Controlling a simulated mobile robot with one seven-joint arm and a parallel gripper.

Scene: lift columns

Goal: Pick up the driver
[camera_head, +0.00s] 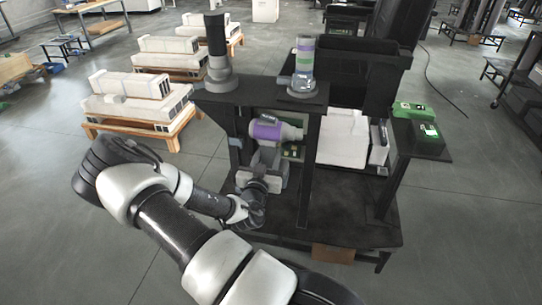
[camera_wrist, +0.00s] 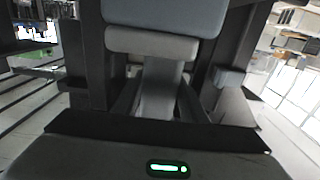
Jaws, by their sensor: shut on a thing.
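The driver (camera_head: 267,130), with a purple and pale grey body, is upright in the dark cart's open bay in the head view. Its grey handle runs down toward my gripper (camera_head: 263,182). In the wrist view the grey handle (camera_wrist: 160,88) stands between the fingers of my gripper (camera_wrist: 160,108), under a wide grey block (camera_wrist: 150,43). My gripper is shut on the driver. The exact finger contact is partly hidden, and I cannot tell whether the driver is clear of its support.
The cart's top shelf (camera_head: 262,91) holds a dark column and a clear cylinder (camera_head: 304,62) above the driver. Cart posts stand close on both sides. A white box (camera_head: 343,138) is to the right, and a green item (camera_head: 412,110) lies on the side shelf.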

